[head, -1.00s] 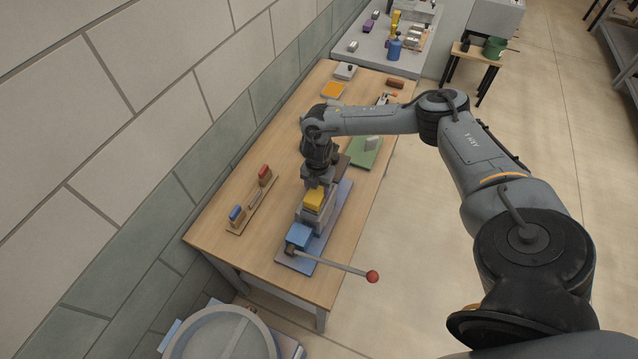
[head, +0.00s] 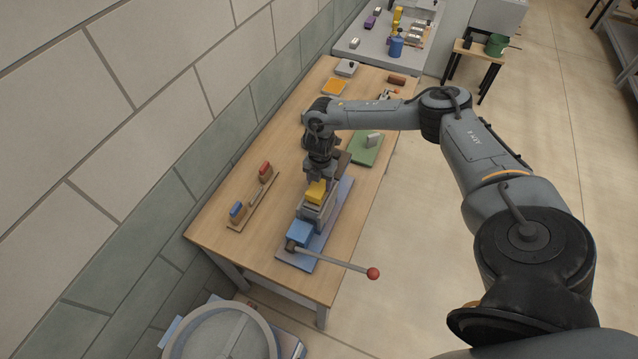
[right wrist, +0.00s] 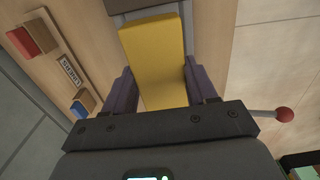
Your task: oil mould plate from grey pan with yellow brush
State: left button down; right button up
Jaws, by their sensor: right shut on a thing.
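The yellow brush (head: 316,192) is held in my right gripper (head: 318,182), which is shut on it. In the right wrist view the yellow brush (right wrist: 155,60) fills the space between the two dark fingers (right wrist: 160,88). In the head view the brush is over the grey mould (head: 313,212) on the blue press base (head: 340,205); I cannot tell whether it touches. The mould plate is largely hidden under the brush and gripper. I cannot pick out the grey pan for sure; a grey box with a dark knob (head: 347,67) stands at the table's far end. My left gripper is not in view.
The press has a blue block (head: 299,233) and a lever with a red knob (head: 373,273) sticking out past the table edge. A board with red and blue stamps (head: 253,203) lies to the left. A green board (head: 364,150) lies behind the press.

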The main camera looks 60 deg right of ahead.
jog(key=shift+d, duration=0.1)
dwell(0.3)
jog(key=shift+a+p, duration=0.25)
jog(key=shift+p, duration=0.05)
jog(key=shift+s+a+p, duration=0.1)
jog(key=shift+a+p, duration=0.3)
jog(key=shift+a, duration=0.25)
jog(key=shift+d, duration=0.2)
jog(key=shift+d+b, duration=0.3)
jog(key=shift+d, duration=0.35)
jog(key=shift+a, duration=0.15)
